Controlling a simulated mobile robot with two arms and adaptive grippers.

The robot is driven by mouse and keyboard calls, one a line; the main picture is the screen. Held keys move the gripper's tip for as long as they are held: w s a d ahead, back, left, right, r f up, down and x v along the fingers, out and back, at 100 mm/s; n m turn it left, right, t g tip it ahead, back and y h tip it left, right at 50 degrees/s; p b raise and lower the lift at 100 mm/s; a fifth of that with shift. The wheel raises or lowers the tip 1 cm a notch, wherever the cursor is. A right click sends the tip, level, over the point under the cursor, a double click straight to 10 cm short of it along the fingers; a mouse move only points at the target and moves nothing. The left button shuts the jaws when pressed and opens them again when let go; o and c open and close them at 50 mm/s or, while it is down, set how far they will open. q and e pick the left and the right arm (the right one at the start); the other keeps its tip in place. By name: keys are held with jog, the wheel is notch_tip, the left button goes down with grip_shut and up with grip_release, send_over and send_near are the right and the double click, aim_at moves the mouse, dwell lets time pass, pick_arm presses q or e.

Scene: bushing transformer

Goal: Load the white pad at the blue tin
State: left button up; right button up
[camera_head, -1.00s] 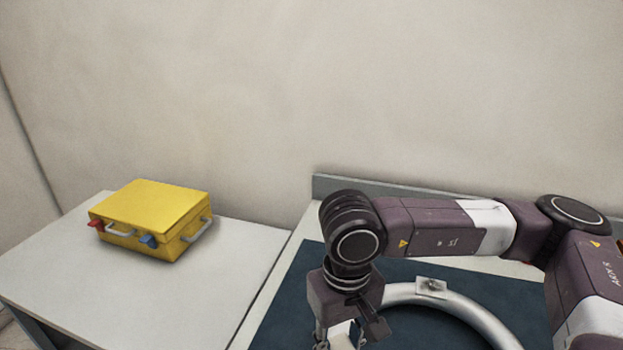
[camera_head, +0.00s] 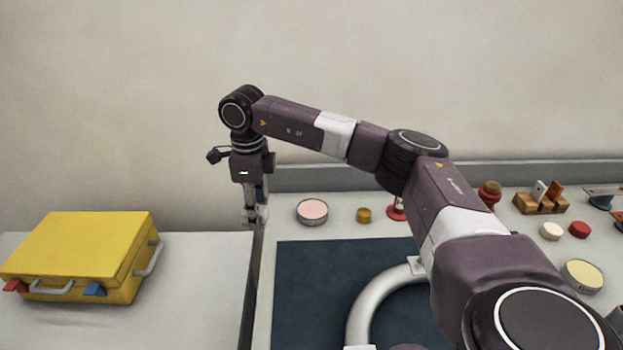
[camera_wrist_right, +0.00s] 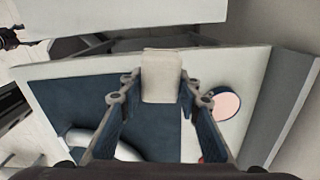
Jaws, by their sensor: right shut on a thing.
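My right gripper (camera_head: 254,214) hangs pointing down above the gap between the two tables. In the right wrist view its fingers (camera_wrist_right: 160,88) are shut on a pale, block-like white pad (camera_wrist_right: 162,72). In the head view the pad is small and hard to tell from the fingertips. My left gripper is not in view.
A yellow case (camera_head: 85,250) stands on the left table (camera_head: 200,300). The right table has a dark blue mat (camera_head: 310,290) with a silver ring (camera_head: 362,312).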

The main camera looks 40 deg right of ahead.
jog(key=w+d+m, duration=0.3)
jog(key=d+m, duration=0.2)
jog(key=m, duration=0.2)
jog(key=m+p, duration=0.3)
jog(key=m, duration=1.4)
send_over(311, 211)
notch_tip(311, 211, down, 3)
jog(key=shift+m, duration=0.3)
pick_arm(q)
jog(key=b, duration=0.2)
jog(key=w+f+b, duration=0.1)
jog(key=b, duration=0.1)
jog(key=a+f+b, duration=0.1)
jog(key=b, duration=0.1)
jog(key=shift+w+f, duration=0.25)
pick_arm(e)
notch_tip(311, 211, down, 6)
jog(key=shift+r, duration=0.15)
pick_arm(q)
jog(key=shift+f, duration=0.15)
pick_arm(e)
jog(key=shift+f, duration=0.45)
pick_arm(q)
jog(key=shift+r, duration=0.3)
